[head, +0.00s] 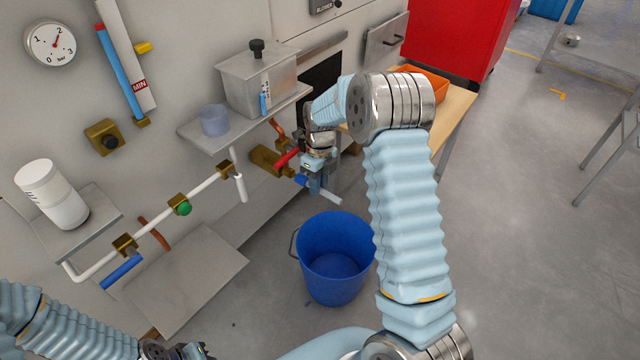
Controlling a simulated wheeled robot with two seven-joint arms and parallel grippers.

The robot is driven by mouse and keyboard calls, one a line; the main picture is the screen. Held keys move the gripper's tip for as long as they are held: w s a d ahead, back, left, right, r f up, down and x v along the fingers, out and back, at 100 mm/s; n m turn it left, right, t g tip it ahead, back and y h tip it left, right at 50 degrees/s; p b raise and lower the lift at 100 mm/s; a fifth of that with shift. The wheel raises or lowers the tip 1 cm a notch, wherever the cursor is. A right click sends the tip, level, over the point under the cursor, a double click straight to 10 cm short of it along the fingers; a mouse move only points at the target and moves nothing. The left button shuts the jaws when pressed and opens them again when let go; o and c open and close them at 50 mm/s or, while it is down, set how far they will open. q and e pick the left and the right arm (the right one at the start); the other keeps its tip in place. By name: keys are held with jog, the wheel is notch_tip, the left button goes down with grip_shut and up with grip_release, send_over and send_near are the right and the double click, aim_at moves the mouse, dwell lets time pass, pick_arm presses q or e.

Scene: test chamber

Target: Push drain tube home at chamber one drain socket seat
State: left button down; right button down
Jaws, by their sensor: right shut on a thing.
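My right gripper (312,182) is in front of the chamber wall, just right of a brass valve body (265,160) with a red lever (287,158). It is shut on the drain tube (329,196), a short pale tube whose free end points down and right, above the bucket. The tube's other end and the drain socket seat are hidden by the gripper and wrist, so I cannot tell whether they touch. My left gripper (196,352) is at the bottom edge, partly cut off, away from the tube; its jaws are too unclear to read.
A blue bucket (334,262) stands on the floor below the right gripper. A shelf (195,134) with a lidded metal box (258,82) and a cup (214,120) juts out at upper left. White piping (155,229) runs along the wall.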

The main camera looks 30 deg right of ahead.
jog(key=shift+w+a+p, duration=0.15)
jog(key=shift+w+a, duration=0.05)
jog(key=shift+w, duration=0.25)
jog(key=shift+w+a+p, duration=0.15)
jog(key=shift+w+a, duration=0.05)
jog(key=shift+w, duration=0.25)
jog(key=c, duration=1)
grip_release()
jog(key=shift+o, duration=0.2)
